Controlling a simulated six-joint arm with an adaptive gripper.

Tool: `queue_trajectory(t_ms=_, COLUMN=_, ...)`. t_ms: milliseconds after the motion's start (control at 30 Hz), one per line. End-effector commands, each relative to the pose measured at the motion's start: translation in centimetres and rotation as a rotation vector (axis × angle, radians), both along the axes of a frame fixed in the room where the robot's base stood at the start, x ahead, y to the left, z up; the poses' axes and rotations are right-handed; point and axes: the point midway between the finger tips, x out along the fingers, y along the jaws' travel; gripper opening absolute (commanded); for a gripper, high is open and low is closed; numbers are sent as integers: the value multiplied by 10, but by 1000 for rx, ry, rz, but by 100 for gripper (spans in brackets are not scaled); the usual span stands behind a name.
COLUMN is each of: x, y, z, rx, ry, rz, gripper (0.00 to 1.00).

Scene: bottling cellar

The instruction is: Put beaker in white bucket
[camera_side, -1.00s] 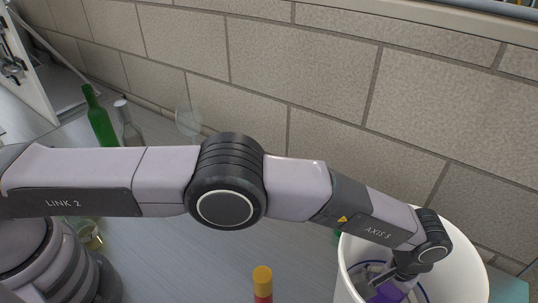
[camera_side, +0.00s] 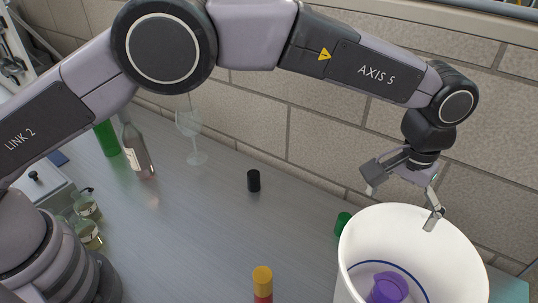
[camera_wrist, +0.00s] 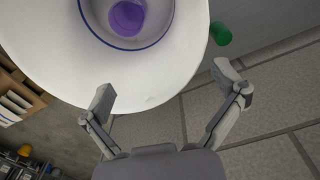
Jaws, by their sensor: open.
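The purple beaker (camera_side: 388,290) is inside the white bucket (camera_side: 430,240), low down in it. The wrist view also shows the beaker (camera_wrist: 127,17) within the bucket (camera_wrist: 70,65). The lower part of the bucket is cut off in the side view. My gripper (camera_side: 401,207) is open and empty, above the bucket's far rim and clear of the beaker. In the wrist view its two fingers (camera_wrist: 165,85) are spread apart with nothing between them.
A green cap-like object (camera_side: 342,222) stands beside the bucket. A black cylinder (camera_side: 254,180), wine glass (camera_side: 195,157), clear bottle (camera_side: 137,157) and green bottle (camera_side: 106,138) stand farther left. A yellow-capped red item (camera_side: 263,283) is in front. A block wall (camera_side: 330,125) runs behind.

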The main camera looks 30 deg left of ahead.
Motion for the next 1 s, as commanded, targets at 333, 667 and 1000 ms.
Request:
queue_trajectory(t_ms=333, x=14, y=226, z=191, rx=-89, ry=-155, rz=102, gripper=95)
queue_trajectory(t_ms=667, x=-122, y=405, z=239, rx=-84, ry=-335, rz=189, gripper=95)
queue_trajectory(t_ms=1000, x=-230, y=461, z=196, rx=-31, ry=-451, rz=239, gripper=95)
